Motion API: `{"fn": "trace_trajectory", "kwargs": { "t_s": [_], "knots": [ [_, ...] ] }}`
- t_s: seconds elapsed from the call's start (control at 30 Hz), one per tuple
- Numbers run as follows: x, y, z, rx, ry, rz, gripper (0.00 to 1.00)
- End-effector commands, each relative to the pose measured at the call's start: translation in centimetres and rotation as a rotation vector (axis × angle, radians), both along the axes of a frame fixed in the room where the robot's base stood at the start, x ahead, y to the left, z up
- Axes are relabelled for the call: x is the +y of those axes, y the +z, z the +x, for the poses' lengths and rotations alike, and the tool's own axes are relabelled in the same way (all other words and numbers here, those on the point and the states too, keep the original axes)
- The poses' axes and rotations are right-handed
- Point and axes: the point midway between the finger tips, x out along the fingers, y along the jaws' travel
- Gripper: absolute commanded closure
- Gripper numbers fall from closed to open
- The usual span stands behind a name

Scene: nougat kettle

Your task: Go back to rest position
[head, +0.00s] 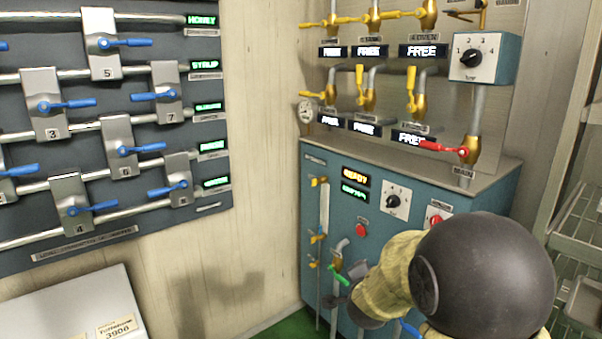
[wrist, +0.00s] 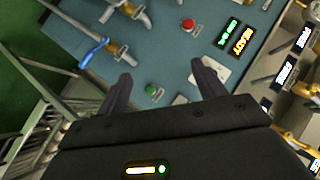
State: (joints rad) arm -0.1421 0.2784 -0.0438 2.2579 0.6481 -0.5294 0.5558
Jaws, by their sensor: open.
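My arm reaches across the lower right of the head view, in front of the blue kettle cabinet (head: 395,165). My gripper (wrist: 165,80) shows in the wrist view with its two dark fingers apart and nothing between them. Beyond the fingers is the cabinet's front panel (wrist: 165,65), with a red button (wrist: 188,24), a green button (wrist: 151,89) and a lit display (wrist: 237,41). A blue-handled valve (wrist: 92,52) is to the left of the fingers. In the head view the gripper's fingertips are hard to make out behind my arm.
A wall panel (head: 140,215) with several blue-handled valves is on the left. A red-handled main valve (head: 445,148) and several yellow-handled valves (head: 360,85) are above the cabinet. A white box (head: 75,305) stands lower left. Metal shelving (head: 580,235) is close on the right. Green floor (head: 285,328) shows between.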

Motion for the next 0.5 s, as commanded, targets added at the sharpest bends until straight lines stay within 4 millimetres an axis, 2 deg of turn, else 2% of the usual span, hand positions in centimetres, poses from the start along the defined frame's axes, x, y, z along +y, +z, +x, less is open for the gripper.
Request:
{"fn": "trace_trajectory", "kwargs": {
  "t_s": [0.23, 0.5],
  "knots": [
    [2.2, -4.2, -8.7, 0.379, 0.444, -0.218, 0.31],
    [1.9, -7.1, -18.1, 0.694, 0.816, -0.402, 0.31]
  ]
}}
